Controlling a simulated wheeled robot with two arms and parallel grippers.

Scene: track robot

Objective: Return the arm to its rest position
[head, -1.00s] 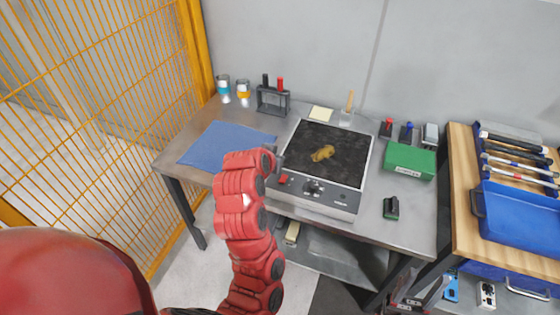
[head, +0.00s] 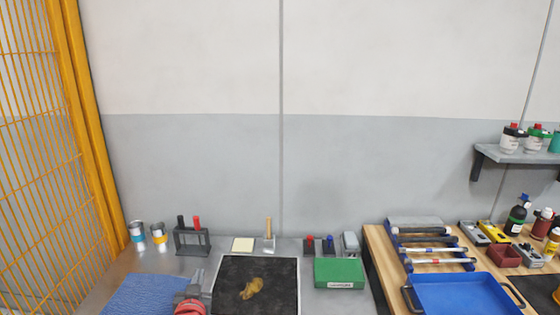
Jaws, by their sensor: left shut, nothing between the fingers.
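My left arm shows only at the bottom edge of the head view, as a red wrist with a grey tip. My left gripper (head: 194,283) is shut and empty. In the picture it lies between the blue mat (head: 148,297) and the black plate (head: 230,281) with a small tan-yellow lump (head: 252,288) on it. The rest of the arm is below the frame. My right gripper is not in view.
Behind the plate stand a black rack (head: 192,241), two cans, a yellow pad (head: 243,245) and a brush (head: 269,236). A green box (head: 339,272) is at right. Beyond it are a wooden bench with a blue tray (head: 465,292) and a wall shelf (head: 520,155). A yellow mesh fence (head: 40,150) is at left.

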